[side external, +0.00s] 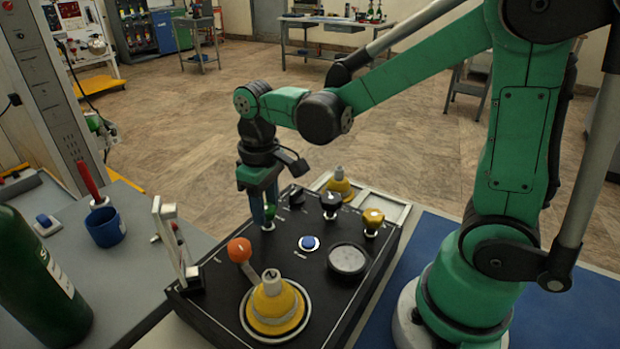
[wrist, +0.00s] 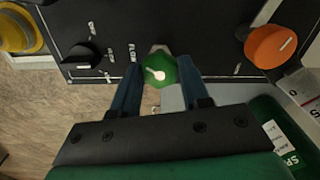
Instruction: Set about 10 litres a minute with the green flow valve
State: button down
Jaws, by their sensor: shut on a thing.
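The green flow valve (wrist: 162,71) is a small green knob with a pale mark on top, at the edge of the black panel (wrist: 205,30). In the side view the green valve (side external: 269,212) shows just below my gripper (side external: 263,208), which points down over the panel's far left edge. In the wrist view my gripper (wrist: 160,82) has its two blue fingers on either side of the knob, shut on it. The flow gauge reading cannot be made out.
A green cylinder (side external: 36,285) and blue cup (side external: 105,227) stand left.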

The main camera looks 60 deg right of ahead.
jog(key=n, duration=0.6)
jog(key=shift+n, duration=0.3)
dwell(0.5)
jog(key=shift+c, duration=2.1)
grip_release()
jog(key=shift+r, duration=2.8)
